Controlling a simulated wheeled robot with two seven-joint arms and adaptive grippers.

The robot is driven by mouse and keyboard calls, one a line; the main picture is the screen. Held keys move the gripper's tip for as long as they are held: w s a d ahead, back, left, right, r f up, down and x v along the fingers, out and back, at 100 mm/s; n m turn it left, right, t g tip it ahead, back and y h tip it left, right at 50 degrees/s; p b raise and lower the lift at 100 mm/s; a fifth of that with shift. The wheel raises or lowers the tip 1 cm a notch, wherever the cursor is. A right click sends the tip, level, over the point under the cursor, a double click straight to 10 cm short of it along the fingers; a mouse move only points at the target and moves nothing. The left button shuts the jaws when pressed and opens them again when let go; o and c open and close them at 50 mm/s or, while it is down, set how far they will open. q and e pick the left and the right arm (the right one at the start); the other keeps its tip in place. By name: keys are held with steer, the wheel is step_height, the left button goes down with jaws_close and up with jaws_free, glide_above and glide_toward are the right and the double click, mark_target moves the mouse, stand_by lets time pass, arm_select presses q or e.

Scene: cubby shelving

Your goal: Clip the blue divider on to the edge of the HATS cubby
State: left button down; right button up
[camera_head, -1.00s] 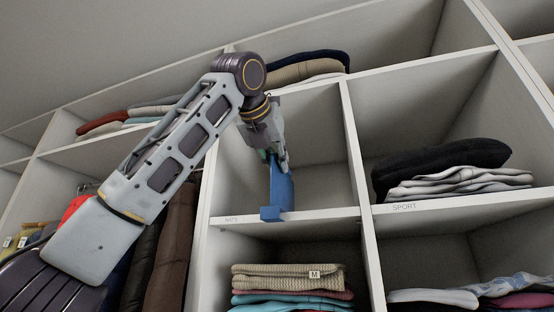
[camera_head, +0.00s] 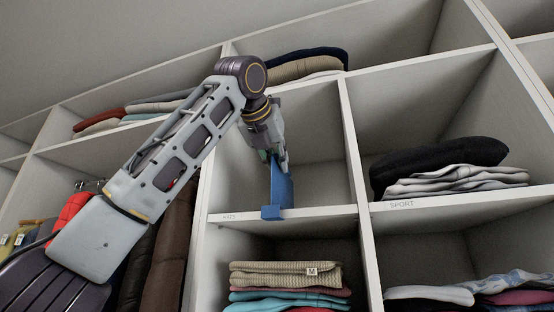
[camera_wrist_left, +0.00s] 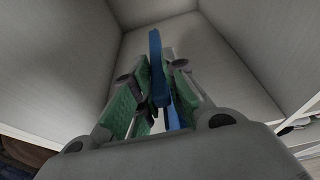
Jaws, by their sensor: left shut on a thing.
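The blue divider (camera_head: 283,190) stands upright at the front of the HATS cubby (camera_head: 312,212), and its foot is at the shelf's front edge. From this view I cannot tell whether the foot is fully seated on the edge. My left gripper (camera_head: 278,158) is shut on the divider's upper part, inside the cubby opening. In the left wrist view the divider (camera_wrist_left: 156,50) runs between the green-padded fingers of my left gripper (camera_wrist_left: 160,88). The fingers hide part of it. My right gripper is not in view.
The SPORT cubby (camera_head: 440,205) to the right holds a black garment (camera_head: 440,163) on folded light clothes. Folded knitwear (camera_head: 285,275) fills the cubby below. Hanging clothes (camera_head: 170,250) are at left. The HATS cubby is otherwise empty.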

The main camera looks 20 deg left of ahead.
arm_select(q)
steer(key=shift+w+d, duration=0.1)
steer(key=shift+w, duration=1.3)
stand_by(0.4)
steer(key=c, duration=1.4)
jaws_free()
steer(key=shift+o, duration=0.2)
steer(key=shift+s, duration=0.1)
steer(key=v, duration=1.2)
